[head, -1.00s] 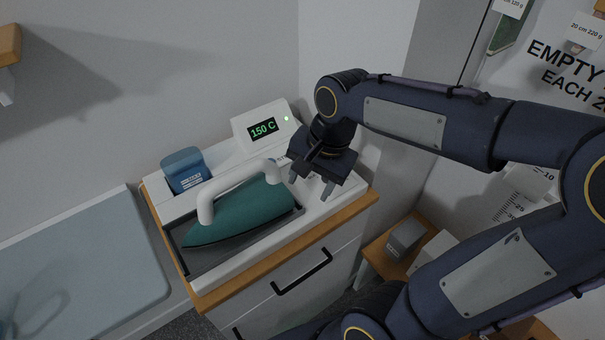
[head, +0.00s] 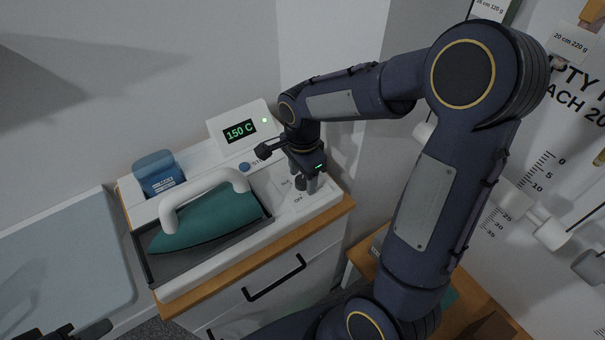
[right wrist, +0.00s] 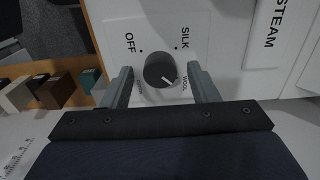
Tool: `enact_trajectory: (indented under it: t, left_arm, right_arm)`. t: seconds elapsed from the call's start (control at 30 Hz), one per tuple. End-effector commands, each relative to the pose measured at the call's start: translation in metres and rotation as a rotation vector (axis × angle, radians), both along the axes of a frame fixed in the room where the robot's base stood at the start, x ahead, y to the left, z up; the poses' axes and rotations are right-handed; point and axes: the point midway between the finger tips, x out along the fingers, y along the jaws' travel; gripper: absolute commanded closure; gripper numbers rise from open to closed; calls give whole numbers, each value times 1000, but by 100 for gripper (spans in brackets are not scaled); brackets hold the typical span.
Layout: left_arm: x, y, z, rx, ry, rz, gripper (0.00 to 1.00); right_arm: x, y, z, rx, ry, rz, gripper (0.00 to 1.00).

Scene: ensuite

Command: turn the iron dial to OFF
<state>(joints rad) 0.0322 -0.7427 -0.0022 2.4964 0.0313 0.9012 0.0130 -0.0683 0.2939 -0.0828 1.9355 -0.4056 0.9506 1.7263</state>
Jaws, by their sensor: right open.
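The iron dial (right wrist: 158,68) is a dark round knob on a white panel, with OFF, SILK and WOOL printed around it. Its white pointer line is turned toward WOOL. My right gripper (right wrist: 163,86) is open, with one finger on each side of the dial and a gap to it on both sides. In the head view my right gripper (head: 306,184) points down over the panel, and the dial (head: 299,184) is partly hidden by it. The teal iron (head: 208,222) with a white handle lies in its tray.
A blue container (head: 160,178) stands behind the iron. A STEAM label (right wrist: 268,28) is beside the dial in the wrist view. A dark part at the lower left edge (head: 82,331) may be my left gripper.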

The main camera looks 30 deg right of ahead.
Motion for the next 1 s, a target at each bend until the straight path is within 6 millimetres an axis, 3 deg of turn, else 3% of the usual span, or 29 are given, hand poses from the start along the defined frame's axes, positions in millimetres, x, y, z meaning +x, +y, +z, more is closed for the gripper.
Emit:
enact_trajectory:
  t: [0.23, 0.6, 1.0]
  left_arm:
    - [0, 0, 0, 0, 0, 0, 64]
    - [0, 0, 0, 0, 0, 0, 64]
    - [0, 0, -2, 0, 0, 0, 64]
  right_arm:
    - [0, 0, -1, 0, -1, 0, 46]
    - [0, 0, -1, 1, -1, 0, 91]
    - [0, 0, -1, 1, -1, 89, 91]
